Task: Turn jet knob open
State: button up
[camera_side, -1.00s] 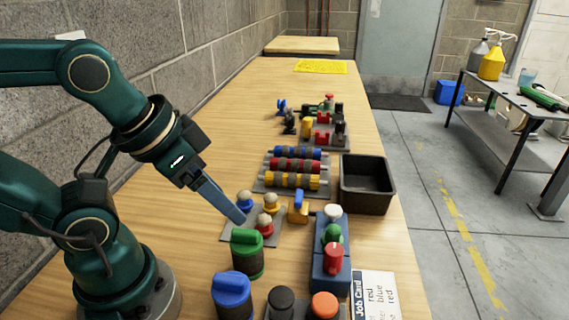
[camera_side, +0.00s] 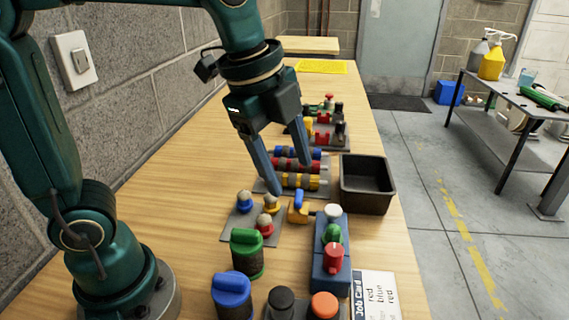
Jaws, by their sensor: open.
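A small yellow block (camera_side: 297,215) with an upright blue knob (camera_side: 298,200) on top stands mid-table, just left of a blue box (camera_side: 331,267). This may be the jet knob, but no label shows. The blue box carries white, green and red knobs along its top. My gripper (camera_side: 289,178) is open and empty, its two fingers spread and pointing down. It appears above and behind the yellow block, in front of the rollers in the picture, and is apart from the blue knob.
A grey plate (camera_side: 230,235) with several ball-topped pegs lies left of the block. A black bin (camera_side: 367,185) stands to the right. Green (camera_side: 247,253) and blue (camera_side: 232,294) capped cylinders and a Job Card (camera_side: 374,294) are nearer the front. Banded rollers (camera_side: 298,181) lie behind.

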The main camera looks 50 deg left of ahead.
aim_at(334, 249)
jog(key=w+d+f+m+g, duration=0.1)
jog(key=d+f+m, duration=0.1)
jog(key=f, duration=0.1)
jog(key=w+d+f+m+g, duration=0.1)
jog(key=w+d+f+m, duration=0.1)
jog(key=f, duration=0.1)
jog(key=w+d+f+m+g, duration=0.1)
jog(key=d+f, duration=0.1)
jog(key=f, duration=0.1)
jog(key=shift+w+d+m+y, duration=0.2)
jog(key=shift+d+m+y, duration=0.1)
jog(key=shift+m, duration=0.1)
jog(key=shift+s+f, duration=0.1)
jog(key=shift+f, duration=2.5)
grip_shut()
